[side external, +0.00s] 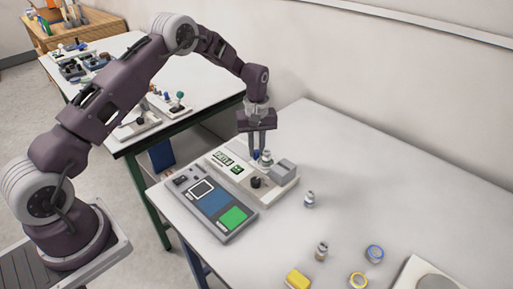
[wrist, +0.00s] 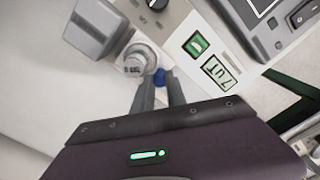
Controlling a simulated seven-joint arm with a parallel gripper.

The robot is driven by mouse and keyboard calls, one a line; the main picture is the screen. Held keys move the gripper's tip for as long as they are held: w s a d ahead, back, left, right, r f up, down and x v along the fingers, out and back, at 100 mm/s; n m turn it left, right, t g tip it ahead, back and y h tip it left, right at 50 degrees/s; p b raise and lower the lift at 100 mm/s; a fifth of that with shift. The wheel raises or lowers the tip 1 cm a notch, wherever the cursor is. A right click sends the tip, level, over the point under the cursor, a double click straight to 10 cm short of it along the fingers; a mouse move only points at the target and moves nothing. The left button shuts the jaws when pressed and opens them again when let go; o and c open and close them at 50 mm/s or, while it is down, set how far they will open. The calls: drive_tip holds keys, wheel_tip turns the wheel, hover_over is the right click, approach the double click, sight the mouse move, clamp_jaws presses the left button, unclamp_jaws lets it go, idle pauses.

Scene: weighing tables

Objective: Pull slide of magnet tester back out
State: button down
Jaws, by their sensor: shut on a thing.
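The magnet tester (side external: 283,191) is a pale flat device near the far left of the table. It carries a small display (wrist: 214,71), a green panel (wrist: 195,45), a black dial (side external: 257,183) and a grey block (side external: 284,169); the block also shows in the wrist view (wrist: 97,28). My gripper (side external: 257,152) points down over the tester's back edge, shut on a small blue knob (wrist: 159,77), apparently the slide's handle. A metal cylinder (wrist: 135,62) stands beside the knob, near the grey block. The slide's track is mostly hidden.
A grey panel device (side external: 212,208) with blue and green fields lies in front of the tester. Small metal weights (side external: 309,199) (side external: 321,251), a blue-rimmed disc (side external: 374,254), a yellow-rimmed disc (side external: 358,281) and a yellow block (side external: 297,279) lie to the right. The wall stands behind.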

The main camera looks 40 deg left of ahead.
drive_tip(key=a, duration=1.2)
drive_tip(key=shift+a+r, duration=0.1)
drive_tip(key=shift+a, duration=0.2)
drive_tip(key=c, duration=1.6)
unclamp_jaws()
drive_tip(key=shift+a, duration=0.1)
drive_tip(key=shift+o, duration=1.3)
wheel_tip(320, 180, up, 7)
